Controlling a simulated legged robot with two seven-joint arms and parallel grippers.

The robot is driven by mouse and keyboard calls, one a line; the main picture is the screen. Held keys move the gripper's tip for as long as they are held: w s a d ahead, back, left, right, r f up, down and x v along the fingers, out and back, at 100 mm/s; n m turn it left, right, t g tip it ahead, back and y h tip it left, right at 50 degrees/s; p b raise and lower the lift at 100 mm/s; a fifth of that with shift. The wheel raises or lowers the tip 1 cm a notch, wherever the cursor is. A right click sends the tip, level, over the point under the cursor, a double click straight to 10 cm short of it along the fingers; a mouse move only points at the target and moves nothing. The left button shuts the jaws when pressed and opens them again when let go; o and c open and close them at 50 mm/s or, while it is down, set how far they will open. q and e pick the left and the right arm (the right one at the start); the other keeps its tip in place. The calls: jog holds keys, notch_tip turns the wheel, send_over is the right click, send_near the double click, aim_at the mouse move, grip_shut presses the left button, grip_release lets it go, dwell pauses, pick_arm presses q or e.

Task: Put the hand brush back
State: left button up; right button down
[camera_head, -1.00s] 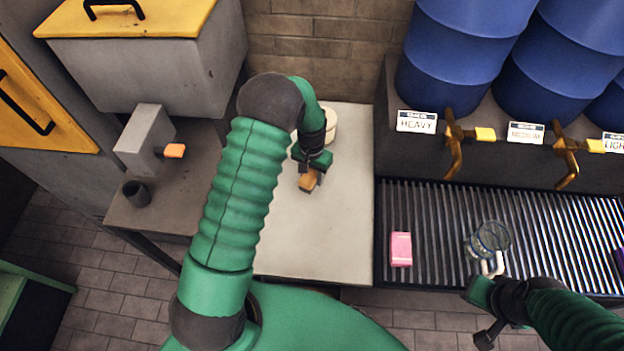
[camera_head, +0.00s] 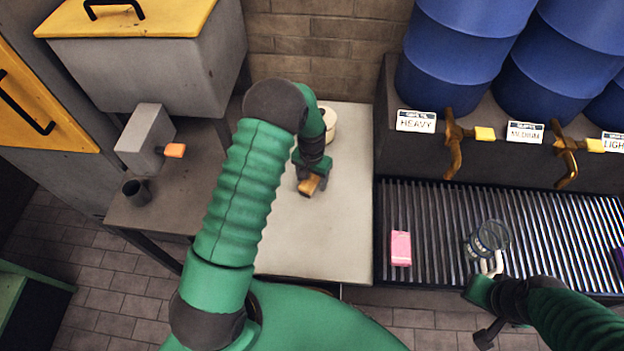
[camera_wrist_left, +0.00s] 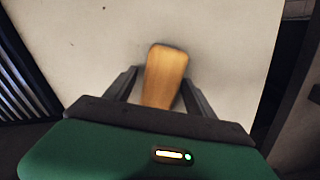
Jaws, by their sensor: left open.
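The hand brush shows as a wooden, orange-brown piece (camera_head: 309,186) over the pale table top (camera_head: 300,240). My left gripper (camera_head: 311,180) is directly above it and hides part of it. In the left wrist view the wooden piece (camera_wrist_left: 164,76) lies between the two open fingers of my left gripper (camera_wrist_left: 160,88), with a gap on both sides. Bristles are not visible. My right gripper (camera_head: 484,292) is at the lower right beside a glass mug (camera_head: 488,240); whether its jaws are open cannot be told.
A round cream container (camera_head: 328,122) stands behind my left gripper. A pink block (camera_head: 401,248) and the mug rest on the slatted rack at right. Blue barrels with brass taps (camera_head: 453,150) stand behind it. A grey box with an orange lever (camera_head: 174,150) is at left.

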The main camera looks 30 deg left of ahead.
aim_at(312, 178)
pick_arm(q)
notch_tip(312, 178, up, 11)
jog(key=shift+r, duration=0.1)
jog(key=s+d+r+t, duration=0.1)
jog(key=s+d+r, duration=0.2)
jog(key=s+d, duration=0.2)
jog(key=s+d+r+t, duration=0.1)
jog(key=s+d+r, duration=0.2)
jog(key=s, duration=0.8)
jog(key=shift+s+d+r+m+t, duration=0.15)
jog(key=shift+d+r+m+t, duration=0.2)
jog(key=shift+d, duration=0.6)
jog(key=shift+r, duration=0.1)
